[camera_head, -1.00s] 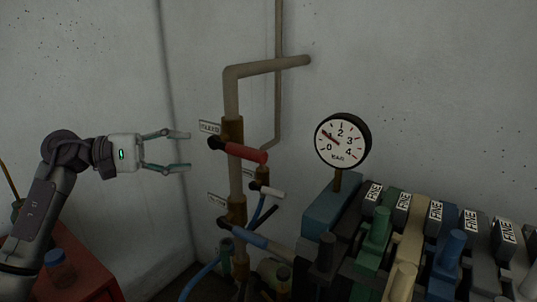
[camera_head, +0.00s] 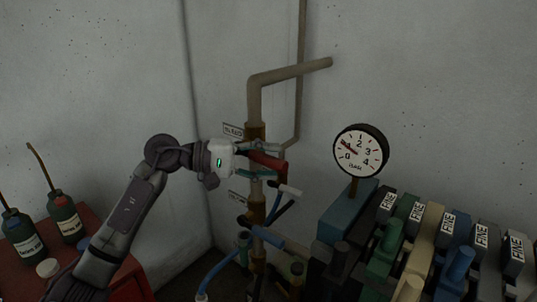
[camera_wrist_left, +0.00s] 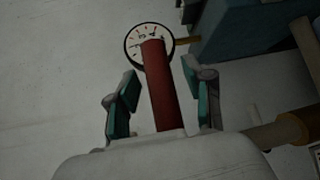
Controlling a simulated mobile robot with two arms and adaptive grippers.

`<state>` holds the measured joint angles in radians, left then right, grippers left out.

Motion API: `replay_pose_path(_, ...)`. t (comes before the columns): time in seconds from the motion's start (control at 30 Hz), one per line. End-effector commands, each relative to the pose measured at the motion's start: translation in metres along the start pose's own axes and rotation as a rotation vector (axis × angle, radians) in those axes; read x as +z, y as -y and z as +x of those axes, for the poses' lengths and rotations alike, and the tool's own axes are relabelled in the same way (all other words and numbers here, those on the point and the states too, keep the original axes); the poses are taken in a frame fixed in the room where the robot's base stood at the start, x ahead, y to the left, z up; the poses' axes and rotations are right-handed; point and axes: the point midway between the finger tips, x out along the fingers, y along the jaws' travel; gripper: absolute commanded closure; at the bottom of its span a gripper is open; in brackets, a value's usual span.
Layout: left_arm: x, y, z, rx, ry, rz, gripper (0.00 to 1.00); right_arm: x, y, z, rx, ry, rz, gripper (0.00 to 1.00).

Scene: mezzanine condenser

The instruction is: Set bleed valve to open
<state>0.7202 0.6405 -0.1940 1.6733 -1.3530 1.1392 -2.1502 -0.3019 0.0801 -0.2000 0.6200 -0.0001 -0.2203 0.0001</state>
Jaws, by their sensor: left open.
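The red lever handle (camera_head: 268,160) sits on a brass valve body on the vertical pipe (camera_head: 255,105), under a small tag (camera_head: 233,130) whose lettering is too blurred to read surely. My left gripper (camera_head: 276,162) is open with its fingers above and below the red handle in the head view. In the left wrist view the red handle (camera_wrist_left: 162,90) runs between the two open fingers (camera_wrist_left: 163,103), with visible gaps on both sides. The gripper partly hides the valve body. My right gripper is not in view.
A dial gauge (camera_head: 360,151) and a row of coloured levers stand at right. A red cabinet (camera_head: 92,228) with bottles stands at left.

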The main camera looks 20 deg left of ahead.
Motion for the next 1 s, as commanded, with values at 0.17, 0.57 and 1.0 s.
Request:
replay_pose_path(0.17,-0.0001,0.0006,0.0027,0.0,0.0,-0.001,0.48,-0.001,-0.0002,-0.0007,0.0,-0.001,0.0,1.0)
replay_pose_path(0.57,-0.0001,0.0005,0.0022,0.0,0.0,0.0,0.93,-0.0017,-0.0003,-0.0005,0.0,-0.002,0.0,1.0)
replay_pose_path(1.0,-0.0001,0.001,0.0022,0.006,0.002,-0.006,1.0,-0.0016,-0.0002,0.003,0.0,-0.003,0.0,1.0)
